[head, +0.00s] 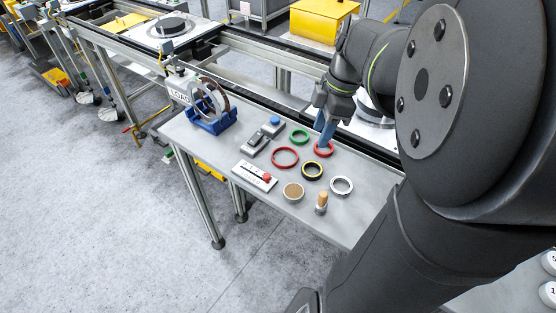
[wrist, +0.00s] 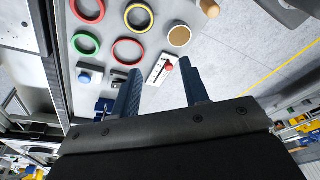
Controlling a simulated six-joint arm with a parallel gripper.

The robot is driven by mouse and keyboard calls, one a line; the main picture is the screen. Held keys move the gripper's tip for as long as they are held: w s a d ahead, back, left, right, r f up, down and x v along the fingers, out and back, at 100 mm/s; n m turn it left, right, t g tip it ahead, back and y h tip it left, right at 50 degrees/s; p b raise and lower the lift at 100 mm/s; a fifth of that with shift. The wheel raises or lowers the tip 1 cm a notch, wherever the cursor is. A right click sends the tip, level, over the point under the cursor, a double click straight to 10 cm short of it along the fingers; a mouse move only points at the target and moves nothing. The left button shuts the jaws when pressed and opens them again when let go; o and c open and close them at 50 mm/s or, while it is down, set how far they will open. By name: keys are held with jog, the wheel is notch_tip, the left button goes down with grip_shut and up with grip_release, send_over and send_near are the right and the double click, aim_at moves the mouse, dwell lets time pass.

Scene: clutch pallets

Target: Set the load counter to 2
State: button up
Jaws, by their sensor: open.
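A white plate (head: 250,172) with a slot, small dark marks and a red knob (head: 267,177) lies near the table's front edge. The knob is near the plate's right end. The marks are too small to read, so I cannot tell what value it shows. In the wrist view the plate (wrist: 154,76) and red knob (wrist: 168,68) appear between my fingertips. My gripper (head: 325,130) is open and empty, its blue fingers pointing down over the back of the table near a small red ring (head: 324,149). A sign reading LOAD (head: 180,96) stands at the table's left end.
Around the plate lie a larger red ring (head: 276,163), a green ring (head: 293,138), a yellow-black ring (head: 313,178), a grey ring (head: 342,192), a brown disc (head: 293,191), a wooden-topped peg (head: 321,208) and a blue-button box (head: 275,121). A blue cradle (head: 212,126) stands left.

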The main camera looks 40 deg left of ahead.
jog(key=s+a+r+n+g+y, duration=0.1)
jog(key=s+a+r+y, duration=0.1)
jog(key=s+a+r, duration=0.15)
send_near(267, 175)
jog(key=x, duration=0.8)
grip_shut()
